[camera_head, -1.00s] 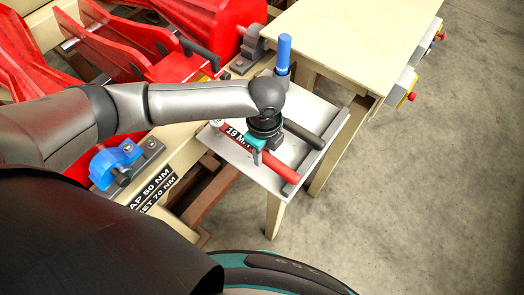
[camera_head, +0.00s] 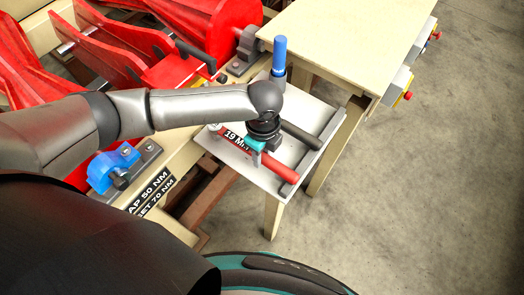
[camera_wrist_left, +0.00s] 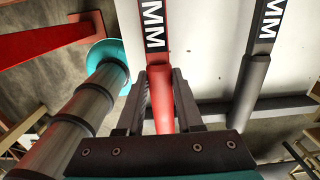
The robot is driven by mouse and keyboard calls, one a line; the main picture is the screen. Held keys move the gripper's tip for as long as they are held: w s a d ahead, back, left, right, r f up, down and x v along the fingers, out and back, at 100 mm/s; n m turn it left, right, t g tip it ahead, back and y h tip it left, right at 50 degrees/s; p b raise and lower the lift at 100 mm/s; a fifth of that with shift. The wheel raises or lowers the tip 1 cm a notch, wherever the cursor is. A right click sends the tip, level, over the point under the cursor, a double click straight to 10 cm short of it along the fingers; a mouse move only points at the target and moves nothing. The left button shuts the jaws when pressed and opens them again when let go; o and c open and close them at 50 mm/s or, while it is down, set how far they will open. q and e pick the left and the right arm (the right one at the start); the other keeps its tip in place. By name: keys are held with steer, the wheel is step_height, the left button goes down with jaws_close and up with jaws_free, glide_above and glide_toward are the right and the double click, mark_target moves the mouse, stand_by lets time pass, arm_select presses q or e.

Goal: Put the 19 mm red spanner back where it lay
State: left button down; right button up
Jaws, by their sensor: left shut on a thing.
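The red spanner (camera_head: 279,169) with a black "19 M" label lies along the pale tray (camera_head: 244,168), its red handle pointing to the lower right. My left gripper (camera_head: 257,149) is over the middle of it, pointing down, shut on its red handle. In the left wrist view the two dark fingers (camera_wrist_left: 160,85) stand on either side of the red handle (camera_wrist_left: 161,108). The spanner is on or just above the tray; I cannot tell which. Its far end is partly hidden by my arm. My right gripper is not in view.
A dark spanner (camera_head: 301,135) lies beside the red one, towards the back right. A blue-handled tool (camera_head: 279,57) stands upright at the tray's far corner. A dark ledge (camera_head: 317,151) runs along the tray's right side. A wooden table (camera_head: 345,40) stands behind; open floor lies right.

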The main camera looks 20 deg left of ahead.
arm_select(q)
steer(key=shift+f, duration=0.15)
steer(key=shift+c, duration=2.4)
jaws_free()
step_height(320, 180, up, 8)
steer(key=p, duration=0.9)
